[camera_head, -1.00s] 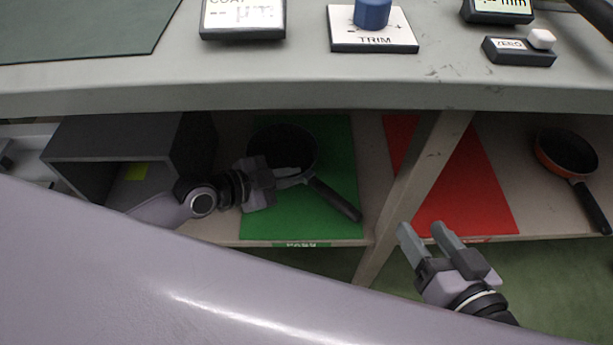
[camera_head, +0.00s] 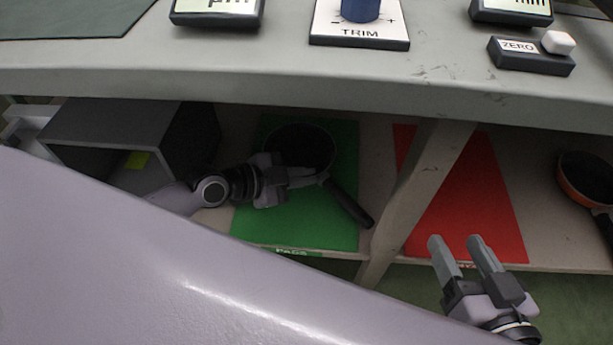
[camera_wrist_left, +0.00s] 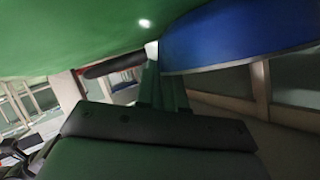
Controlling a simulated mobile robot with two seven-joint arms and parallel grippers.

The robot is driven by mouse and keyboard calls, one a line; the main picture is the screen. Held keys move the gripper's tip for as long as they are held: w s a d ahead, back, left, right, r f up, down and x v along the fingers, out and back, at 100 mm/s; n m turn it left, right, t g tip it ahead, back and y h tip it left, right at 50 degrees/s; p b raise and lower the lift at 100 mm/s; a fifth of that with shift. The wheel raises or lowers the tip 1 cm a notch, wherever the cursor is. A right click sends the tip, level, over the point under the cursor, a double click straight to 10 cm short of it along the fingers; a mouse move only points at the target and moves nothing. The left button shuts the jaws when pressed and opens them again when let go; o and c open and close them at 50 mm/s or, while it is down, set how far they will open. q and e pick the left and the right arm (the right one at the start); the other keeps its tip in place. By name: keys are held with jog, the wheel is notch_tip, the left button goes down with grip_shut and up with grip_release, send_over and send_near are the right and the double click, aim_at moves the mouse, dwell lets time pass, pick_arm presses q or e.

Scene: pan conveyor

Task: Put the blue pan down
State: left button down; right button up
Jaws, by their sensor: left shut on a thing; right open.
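The blue pan (camera_head: 301,146) is over the green mat (camera_head: 310,225) on the shelf under the counter; from the head only its dark inside and black handle (camera_head: 349,204) show. Its blue outer wall (camera_wrist_left: 230,38) shows in the left wrist view, close to the green surface. My left gripper (camera_head: 305,178) is shut on the pan near where the handle joins it. I cannot tell whether the pan's base touches the mat. My right gripper (camera_head: 462,250) is open and empty, in front of the shelf edge below the red mat.
A red mat (camera_head: 470,200) lies right of a divider post (camera_head: 425,180). An orange pan (camera_head: 587,178) sits at the far right. A grey open box (camera_head: 85,135) stands left of the green mat. The counter (camera_head: 300,85) overhangs the shelf.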

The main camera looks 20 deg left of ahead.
pick_arm(q)
jog(key=c, duration=1.6)
grip_release()
jog(key=shift+f, duration=0.15)
jog(key=o, duration=0.4)
jog(key=shift+c, duration=0.2)
jog(key=shift+r, duration=0.25)
